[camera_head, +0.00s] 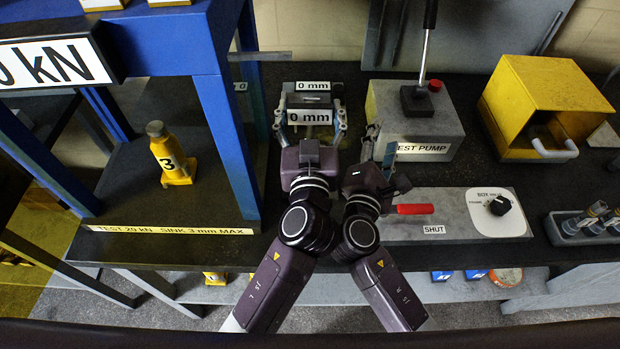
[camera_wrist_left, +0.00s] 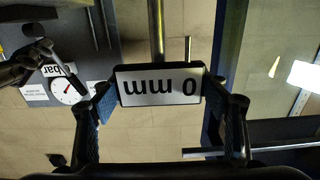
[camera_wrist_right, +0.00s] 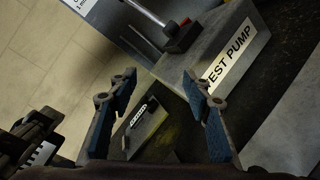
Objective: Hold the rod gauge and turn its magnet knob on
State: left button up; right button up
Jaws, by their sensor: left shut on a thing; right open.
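The rod gauge (camera_head: 309,118) shows as a dark-framed display reading "0 mm", left of the test pump. In the left wrist view its display (camera_wrist_left: 158,86) reads upside down, with the rod (camera_wrist_left: 157,32) running up from it. My left gripper (camera_head: 309,121) is shut on the gauge, one finger on each side of the display. My right gripper (camera_head: 381,147) is open just right of the left one. In the right wrist view nothing sits between its fingertips (camera_wrist_right: 157,82). A small grey block with a white label (camera_wrist_right: 143,122) lies beyond them. I cannot make out the magnet knob.
The test pump (camera_head: 415,118) stands close to the right of my right gripper, its lever rising. A panel with a red handle (camera_head: 415,209) marked SHUT lies in front. A blue press frame (camera_head: 222,125) stands at left, with a yellow jack (camera_head: 172,160). A yellow box (camera_head: 535,98) is at right.

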jog(key=s+a+f+n+y, duration=0.1)
jog(key=s+a+f+n, duration=0.1)
jog(key=s, duration=0.1)
jog(key=s+a+f+n, duration=0.1)
jog(key=s+a+n, duration=0.2)
jog(key=s+a+f+n+t+y, duration=0.1)
jog(key=s+a+f+n, duration=0.1)
jog(key=s+a+n, duration=0.1)
jog(key=shift+s+a+f+y, duration=0.2)
jog(key=shift+f+y, duration=0.1)
jog(key=shift+f, duration=0.05)
jog(key=s+a+n+y, duration=0.1)
jog(key=s+a+n, duration=0.1)
jog(key=s+a+f+n+y, duration=0.1)
jog(key=s+a+n, duration=0.1)
jog(key=s+a, duration=0.1)
jog(key=s+a+f+n+y, duration=0.1)
jog(key=s+a, duration=0.1)
jog(key=shift+s+a+n+t, duration=0.2)
jog(key=shift+n+t, duration=0.1)
jog(key=shift+n, duration=0.1)
jog(key=shift+a, duration=0.15)
jog(key=w, duration=1.1)
jog(key=shift+w+f, duration=0.1)
jog(key=shift+w, duration=0.2)
jog(key=c, duration=1.2)
jog(key=shift+o, duration=0.2)
